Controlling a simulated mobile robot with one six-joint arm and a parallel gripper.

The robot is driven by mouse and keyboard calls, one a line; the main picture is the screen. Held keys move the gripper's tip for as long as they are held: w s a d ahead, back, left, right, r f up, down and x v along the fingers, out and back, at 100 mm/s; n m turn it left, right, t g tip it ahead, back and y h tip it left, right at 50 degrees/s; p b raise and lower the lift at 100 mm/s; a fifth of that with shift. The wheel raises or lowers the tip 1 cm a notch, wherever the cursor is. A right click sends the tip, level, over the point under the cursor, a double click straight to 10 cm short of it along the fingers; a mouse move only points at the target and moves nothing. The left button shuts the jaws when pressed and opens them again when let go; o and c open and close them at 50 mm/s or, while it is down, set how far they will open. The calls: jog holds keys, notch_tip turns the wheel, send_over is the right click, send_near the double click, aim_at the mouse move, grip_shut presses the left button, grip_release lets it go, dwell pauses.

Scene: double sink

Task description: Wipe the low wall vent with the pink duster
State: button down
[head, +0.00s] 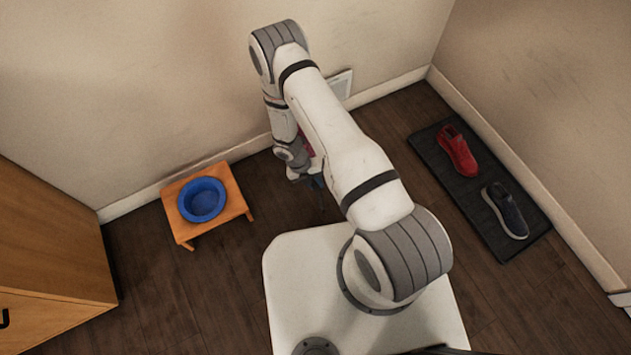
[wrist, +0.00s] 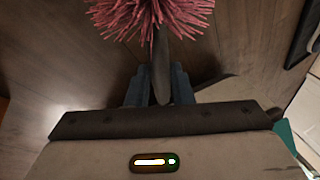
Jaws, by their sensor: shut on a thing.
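The pink duster (wrist: 130,14) has a bristly head at the top of the wrist view, with a dark handle running down between my fingers. My gripper (wrist: 160,78) is shut on that handle. In the head view a little of the duster's pink (head: 309,147) shows beside my forearm; the rest is hidden by my arm. The low wall vent (head: 341,84) is a pale square panel near the foot of the back wall, partly covered by my arm. In the head view my gripper (head: 318,183) hangs low over the floor, apart from the vent.
An orange stool (head: 236,203) with a blue bowl (head: 203,200) stands left by the wall. On the right, a dark mat (head: 480,205) holds a red shoe (head: 458,152) and a dark blue shoe (head: 505,211). A wooden cabinet (head: 50,240) stands far left. Floor before the vent looks clear.

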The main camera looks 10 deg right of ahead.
aim_at(321, 205)
jog(key=shift+s+a, duration=0.2)
jog(key=shift+a, duration=0.35)
jog(key=shift+s+a, duration=0.2)
jog(key=shift+a, duration=0.35)
jog(key=shift+s+d, duration=0.3)
jog(key=shift+s, duration=0.65)
jog(key=shift+s+d, duration=0.35)
jog(key=shift+s, duration=0.6)
jog(key=shift+s+d, duration=0.3)
jog(key=shift+s, duration=0.65)
